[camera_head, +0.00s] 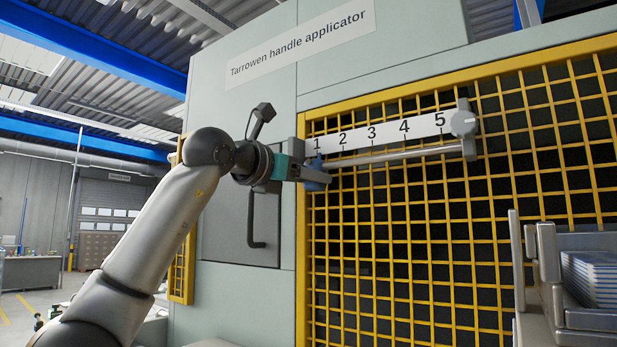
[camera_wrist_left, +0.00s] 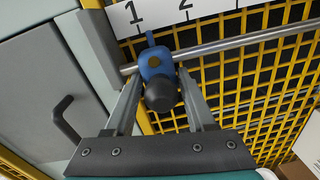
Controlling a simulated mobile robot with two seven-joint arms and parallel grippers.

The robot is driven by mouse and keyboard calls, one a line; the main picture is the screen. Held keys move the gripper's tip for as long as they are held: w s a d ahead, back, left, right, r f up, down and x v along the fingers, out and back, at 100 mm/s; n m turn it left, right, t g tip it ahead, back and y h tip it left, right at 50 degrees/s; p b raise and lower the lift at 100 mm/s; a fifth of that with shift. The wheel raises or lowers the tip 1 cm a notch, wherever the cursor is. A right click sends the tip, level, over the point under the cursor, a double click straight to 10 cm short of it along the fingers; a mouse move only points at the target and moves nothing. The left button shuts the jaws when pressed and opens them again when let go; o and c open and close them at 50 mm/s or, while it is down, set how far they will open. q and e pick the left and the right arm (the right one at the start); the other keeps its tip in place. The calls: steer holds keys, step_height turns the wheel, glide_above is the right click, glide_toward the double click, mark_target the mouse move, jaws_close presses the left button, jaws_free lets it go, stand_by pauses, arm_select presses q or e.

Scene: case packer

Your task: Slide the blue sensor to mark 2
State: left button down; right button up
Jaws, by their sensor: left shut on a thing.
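The blue sensor (camera_wrist_left: 156,63) rides on a metal rail (camera_head: 400,153) below a white scale (camera_head: 372,137) numbered 1 to 5. Its pointer stands just right of the figure 1 in the left wrist view, and the sensor shows below mark 1 in the head view (camera_head: 316,178). A black knob (camera_wrist_left: 161,95) sits on its front. My left gripper (camera_wrist_left: 160,82) has a finger on each side of the sensor and knob and is shut on it. In the head view the left gripper (camera_head: 306,174) partly hides the sensor. My right gripper is not in view.
A yellow mesh guard (camera_head: 420,250) stands behind the rail. A grey door with a dark handle (camera_head: 255,225) is at the left. The rail right of the sensor is clear.

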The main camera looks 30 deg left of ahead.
arm_select(q)
steer(key=shift+d, duration=0.2)
steer(key=d+b, duration=0.1)
steer(key=d, duration=0.4)
steer(key=shift+s+d, duration=0.15)
steer(key=shift+s, duration=0.05)
steer(key=c, duration=0.5)
jaws_free()
steer(key=shift+a, duration=0.25)
steer(key=s+b, duration=0.1)
steer(key=s, duration=0.4)
steer(key=s+a+b, duration=0.1)
steer(key=s+b, duration=0.1)
steer(key=s, duration=0.3)
steer(key=s+a+b, duration=0.1)
steer(key=s, duration=0.4)
steer(key=shift+s, duration=0.1)
